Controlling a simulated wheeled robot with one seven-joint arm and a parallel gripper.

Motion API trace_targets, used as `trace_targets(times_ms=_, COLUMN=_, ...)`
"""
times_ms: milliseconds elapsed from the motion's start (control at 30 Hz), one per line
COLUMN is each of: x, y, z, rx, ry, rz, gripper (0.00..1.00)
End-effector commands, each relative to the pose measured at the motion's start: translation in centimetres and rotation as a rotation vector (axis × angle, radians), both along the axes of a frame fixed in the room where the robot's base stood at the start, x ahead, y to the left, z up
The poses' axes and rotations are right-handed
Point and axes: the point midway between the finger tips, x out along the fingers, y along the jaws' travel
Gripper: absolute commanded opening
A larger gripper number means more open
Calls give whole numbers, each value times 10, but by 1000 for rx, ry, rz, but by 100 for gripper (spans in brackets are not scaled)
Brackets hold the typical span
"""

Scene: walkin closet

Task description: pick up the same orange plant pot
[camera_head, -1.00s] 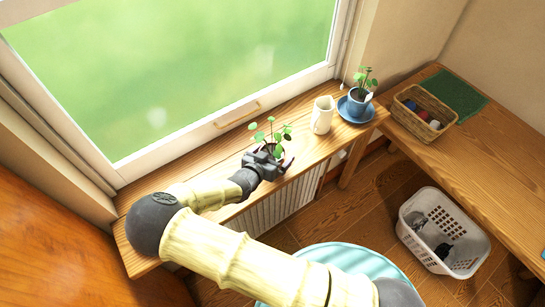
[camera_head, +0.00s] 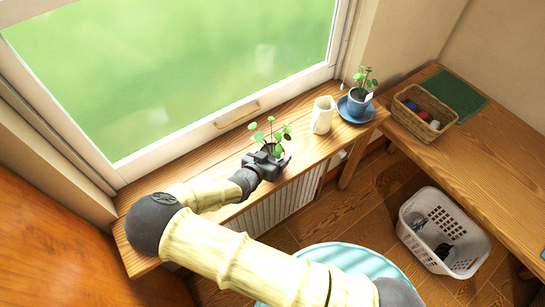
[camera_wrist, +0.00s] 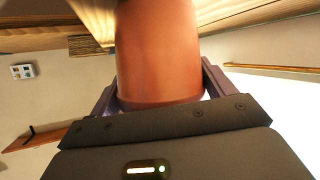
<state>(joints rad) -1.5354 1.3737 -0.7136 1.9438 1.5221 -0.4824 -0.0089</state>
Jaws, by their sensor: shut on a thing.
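The orange plant pot (camera_wrist: 158,52) fills the upper middle of the wrist view, between the two fingers of my gripper (camera_wrist: 160,95). My gripper is shut on it. In the head view, my gripper (camera_head: 272,160) is at the wooden window shelf (camera_head: 322,143), and a green round-leaved plant (camera_head: 270,134) rises from the pot there. The pot itself is mostly hidden behind my gripper in the head view. I cannot tell whether the pot touches the shelf.
A white pitcher (camera_head: 322,115) stands to the right of the plant. A wicker basket (camera_head: 405,118) sits on the right table, and a white laundry basket (camera_head: 467,262) stands on the floor. The window is behind the shelf.

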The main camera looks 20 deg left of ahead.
Motion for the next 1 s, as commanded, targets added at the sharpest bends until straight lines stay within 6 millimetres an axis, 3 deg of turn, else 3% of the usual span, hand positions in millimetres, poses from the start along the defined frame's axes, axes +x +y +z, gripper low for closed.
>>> trace_targets(times_ms=267, x=1, y=1, z=14, rx=3, ry=-3, rz=-1, gripper=42)
trace_targets(times_ms=800, x=1, y=0, z=88, rx=3, ry=-3, rz=-1, gripper=42)
trace_targets(times_ms=1000, x=1, y=0, z=100, rx=0, ry=-2, rz=-1, gripper=42)
